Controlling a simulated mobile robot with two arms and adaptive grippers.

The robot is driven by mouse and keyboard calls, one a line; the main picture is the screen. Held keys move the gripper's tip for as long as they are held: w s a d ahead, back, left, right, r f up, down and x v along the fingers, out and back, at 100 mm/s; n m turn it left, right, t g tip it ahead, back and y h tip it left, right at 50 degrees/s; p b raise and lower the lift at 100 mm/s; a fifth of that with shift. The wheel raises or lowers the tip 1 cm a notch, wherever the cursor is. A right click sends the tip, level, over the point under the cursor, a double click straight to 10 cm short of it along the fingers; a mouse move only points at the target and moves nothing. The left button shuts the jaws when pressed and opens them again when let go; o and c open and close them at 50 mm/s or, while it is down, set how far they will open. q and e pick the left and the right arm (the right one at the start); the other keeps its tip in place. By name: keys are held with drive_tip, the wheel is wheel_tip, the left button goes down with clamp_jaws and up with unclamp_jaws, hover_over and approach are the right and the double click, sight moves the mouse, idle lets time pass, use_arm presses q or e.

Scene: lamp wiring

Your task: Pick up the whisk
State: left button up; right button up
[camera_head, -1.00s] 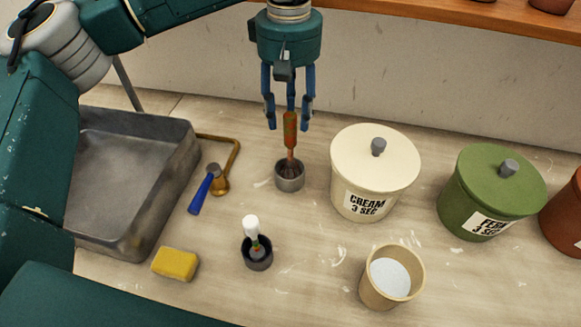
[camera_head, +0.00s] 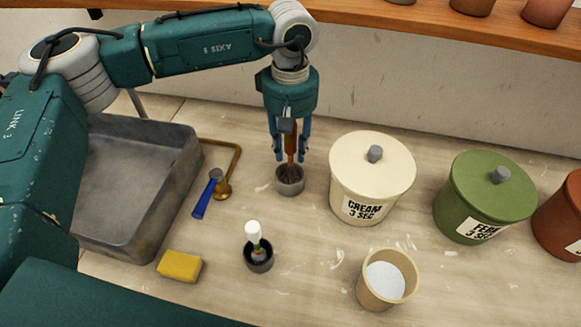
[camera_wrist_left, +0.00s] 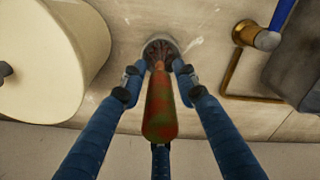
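The whisk (camera_head: 291,138) stands nearly upright in a small grey cup (camera_head: 290,188), its dark head down inside the cup. In the left wrist view its worn red and green handle (camera_wrist_left: 160,112) points up toward the camera. My left gripper (camera_head: 291,157) is above the cup, its blue fingers around the handle. In the left wrist view, the fingers of my left gripper (camera_wrist_left: 157,73) are spread, with visible gaps on both sides of the handle. My right gripper is not in view.
A cream lidded canister (camera_head: 370,175) stands close right of the cup, a green one (camera_head: 484,195) further right. A blue-handled tap (camera_head: 207,193) and grey sink (camera_head: 130,185) are left. A white-handled tool (camera_head: 254,236), yellow sponge (camera_head: 180,266) and tan cup (camera_head: 387,280) stand nearer.

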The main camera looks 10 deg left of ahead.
use_arm(q)
clamp_jaws()
drive_tip(key=shift+r, duration=0.1)
